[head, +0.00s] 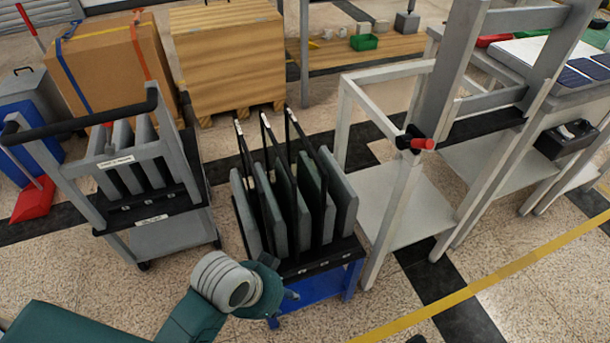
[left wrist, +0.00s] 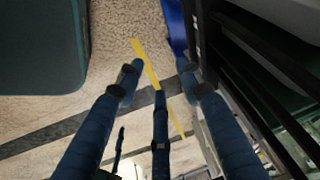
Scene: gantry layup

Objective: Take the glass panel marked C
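Several upright grey-green panels stand side by side in a black-slotted rack on a blue cart (head: 313,289), in the middle of the head view. The leftmost panel (head: 245,212) and the rightmost panel (head: 341,195) show best. Small pale labels sit on the rack's front edge, but I cannot read their letters, so I cannot tell which panel is C. My left gripper (head: 288,294) is low in front of the rack's lower left corner. In the left wrist view its fingers (left wrist: 162,88) are spread with nothing between them. My right gripper is not seen.
A grey trolley (head: 165,237) with a black handle and more slabs stands left of the rack. A pale metal frame table (head: 400,210) with a red-tipped clamp (head: 421,143) stands close on the right. Speckled floor is free in front, crossed by a yellow line (head: 490,280).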

